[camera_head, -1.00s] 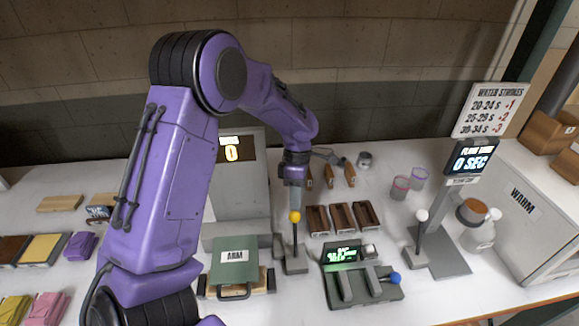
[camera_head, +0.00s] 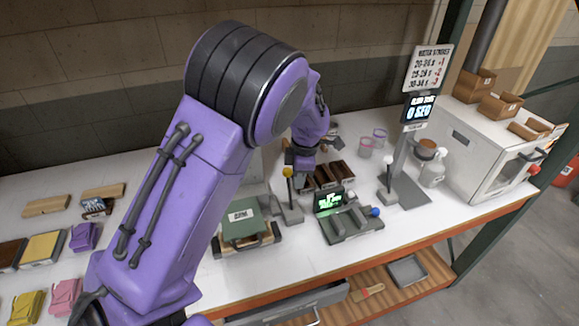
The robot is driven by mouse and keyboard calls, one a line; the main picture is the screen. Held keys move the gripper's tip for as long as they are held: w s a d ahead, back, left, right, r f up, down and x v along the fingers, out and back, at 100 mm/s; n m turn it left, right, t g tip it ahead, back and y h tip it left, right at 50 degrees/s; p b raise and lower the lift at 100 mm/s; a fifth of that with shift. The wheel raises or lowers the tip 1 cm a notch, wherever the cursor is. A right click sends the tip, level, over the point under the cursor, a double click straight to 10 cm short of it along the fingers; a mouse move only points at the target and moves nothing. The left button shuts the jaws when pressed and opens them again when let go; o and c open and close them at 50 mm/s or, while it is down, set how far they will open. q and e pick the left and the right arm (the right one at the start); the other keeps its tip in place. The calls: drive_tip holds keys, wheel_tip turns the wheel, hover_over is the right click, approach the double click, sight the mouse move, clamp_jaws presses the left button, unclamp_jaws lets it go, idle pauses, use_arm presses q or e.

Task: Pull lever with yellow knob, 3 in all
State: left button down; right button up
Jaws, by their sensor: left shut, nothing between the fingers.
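The yellow knob (camera_head: 288,171) tops a thin dark lever that stands on a small grey base (camera_head: 291,213) near the middle of the table. My left arm reaches over from the left and its wrist hangs just behind and to the right of the knob. My left gripper (camera_head: 303,182) points down there, shut and empty, partly hidden and small. I cannot tell whether it touches the lever. My right gripper is not in view.
A green press marked ARM (camera_head: 242,222) stands left of the lever. A console with a green screen and blue knob (camera_head: 375,211) stands to its right. Beyond are a white-knobbed lever (camera_head: 390,160) and a white oven (camera_head: 490,150). Brown trays (camera_head: 335,172) lie behind.

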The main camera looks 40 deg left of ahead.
use_arm(q)
drive_tip(key=shift+w+a+f, duration=0.15)
drive_tip(key=shift+w+a, duration=0.1)
drive_tip(key=shift+a, duration=0.05)
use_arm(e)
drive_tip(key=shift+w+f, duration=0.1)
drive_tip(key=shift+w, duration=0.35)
use_arm(q)
drive_tip(key=shift+s, duration=0.15)
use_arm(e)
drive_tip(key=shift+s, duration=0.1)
